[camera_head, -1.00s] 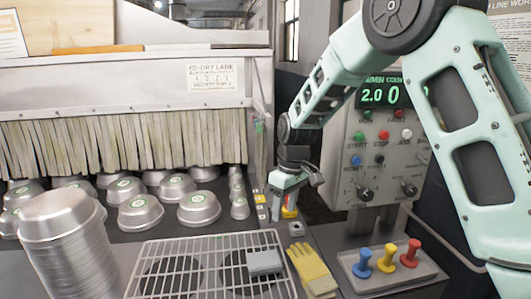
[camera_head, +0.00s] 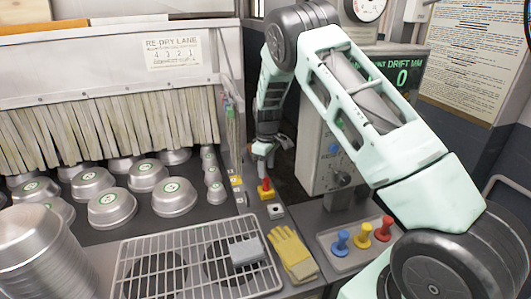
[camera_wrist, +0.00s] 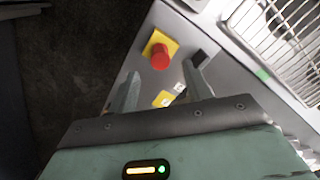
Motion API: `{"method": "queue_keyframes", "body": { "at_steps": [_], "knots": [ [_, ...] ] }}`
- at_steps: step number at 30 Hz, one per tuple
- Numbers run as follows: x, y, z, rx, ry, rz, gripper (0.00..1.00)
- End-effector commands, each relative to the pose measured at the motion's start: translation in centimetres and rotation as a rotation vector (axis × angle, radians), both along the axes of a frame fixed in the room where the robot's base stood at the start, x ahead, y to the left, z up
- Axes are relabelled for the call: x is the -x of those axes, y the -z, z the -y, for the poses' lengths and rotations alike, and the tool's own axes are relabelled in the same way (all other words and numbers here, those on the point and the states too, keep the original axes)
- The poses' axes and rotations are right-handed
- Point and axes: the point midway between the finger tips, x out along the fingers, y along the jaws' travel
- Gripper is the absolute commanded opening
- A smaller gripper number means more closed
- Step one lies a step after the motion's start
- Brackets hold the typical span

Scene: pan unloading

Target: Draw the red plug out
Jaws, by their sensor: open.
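Three plugs stand in a shallow grey tray at the lower right: a red plug (camera_head: 382,228), a yellow plug (camera_head: 362,231) and a blue plug (camera_head: 340,241). They stand upright. A separate red knob on a yellow base (camera_head: 265,188) sits on the bench edge near my gripper. My gripper (camera_head: 264,152) is open and empty above that knob, well left of the tray. In the wrist view the fingers of my gripper (camera_wrist: 160,78) are spread, with the red knob (camera_wrist: 160,57) showing near and beyond their tips. The tray is not in the wrist view.
A wire rack (camera_head: 200,262) with a grey block (camera_head: 246,252) and yellow gloves (camera_head: 293,253) lie left of the tray. Several metal pans stand on the left, with a tall stack (camera_head: 35,250) in front. A control panel (camera_head: 322,165) is behind the tray, partly covered by my arm.

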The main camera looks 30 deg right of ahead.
Motion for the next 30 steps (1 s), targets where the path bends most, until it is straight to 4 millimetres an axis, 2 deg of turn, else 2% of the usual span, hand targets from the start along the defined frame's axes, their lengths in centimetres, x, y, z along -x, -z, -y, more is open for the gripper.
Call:
{"method": "queue_keyframes", "body": {
  "at_steps": [6, 12, 18, 26, 30],
  "knots": [
    [0.1, 3.7, 0.0, 0.001, -0.001, -0.003, 0.49],
    [0.0, 6.2, 0.0, 0.000, 0.000, -0.001, 0.49],
    [0.0, 7.3, 0.0, 0.000, -0.001, 0.001, 0.49],
    [0.0, 7.4, 0.0, 0.000, -0.001, 0.001, 0.49],
    [0.0, 7.4, 0.0, 0.000, -0.001, 0.001, 0.11]
  ]
}}
